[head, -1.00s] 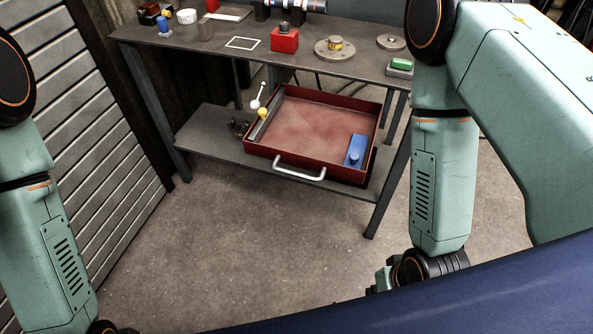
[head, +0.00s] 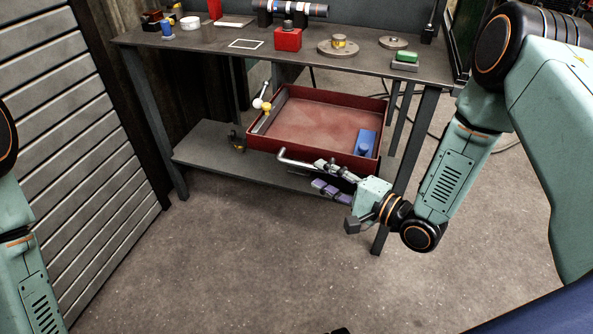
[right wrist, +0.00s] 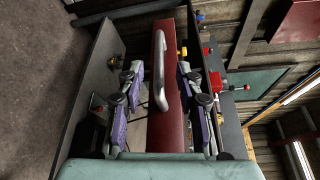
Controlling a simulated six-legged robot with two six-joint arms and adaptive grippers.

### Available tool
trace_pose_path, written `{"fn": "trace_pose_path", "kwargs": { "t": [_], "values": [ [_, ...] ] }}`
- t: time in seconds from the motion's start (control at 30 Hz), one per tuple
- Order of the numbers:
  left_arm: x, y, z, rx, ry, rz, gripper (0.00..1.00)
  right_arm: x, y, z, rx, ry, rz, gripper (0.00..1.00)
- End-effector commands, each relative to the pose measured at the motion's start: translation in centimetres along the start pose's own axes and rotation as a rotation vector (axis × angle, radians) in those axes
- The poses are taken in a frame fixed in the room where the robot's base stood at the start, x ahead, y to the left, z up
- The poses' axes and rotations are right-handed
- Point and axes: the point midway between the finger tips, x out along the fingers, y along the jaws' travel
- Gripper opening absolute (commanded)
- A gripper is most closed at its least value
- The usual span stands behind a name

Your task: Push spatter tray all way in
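The red spatter tray (head: 262,143) sits on the lower shelf of the bench, with its front wall near the shelf's front edge. Its pale bar handle (head: 290,161) is on the front wall; its right part is hidden by my gripper. My right gripper (head: 324,177) is open in front of the tray's right half, close to the handle. In the right wrist view, the handle (right wrist: 158,75) and red front wall (right wrist: 168,120) show between the two spread purple-padded fingers (right wrist: 160,105). I cannot tell whether they touch it. My left gripper is out of view.
A blue block (head: 366,143) lies in the tray's right side. The bench top (head: 220,52) is above; a bench leg (head: 410,150) is beside my right arm. The floor in front is clear.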

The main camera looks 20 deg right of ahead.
Motion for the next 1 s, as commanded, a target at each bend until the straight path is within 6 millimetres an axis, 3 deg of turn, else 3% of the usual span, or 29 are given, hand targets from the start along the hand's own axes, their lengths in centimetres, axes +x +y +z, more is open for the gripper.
{"fn": "trace_pose_path", "kwargs": {
  "t": [0.5,0.87,1.0],
  "values": [
    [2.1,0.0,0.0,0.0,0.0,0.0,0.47,6.8,0.2,0.2,-0.005,-0.003,0.004,0.36],
    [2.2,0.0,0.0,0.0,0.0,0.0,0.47,7.4,0.2,0.4,-0.002,-0.001,0.005,0.36],
    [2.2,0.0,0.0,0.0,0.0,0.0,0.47,7.4,0.2,0.4,-0.002,-0.001,0.005,0.26]
  ]
}}
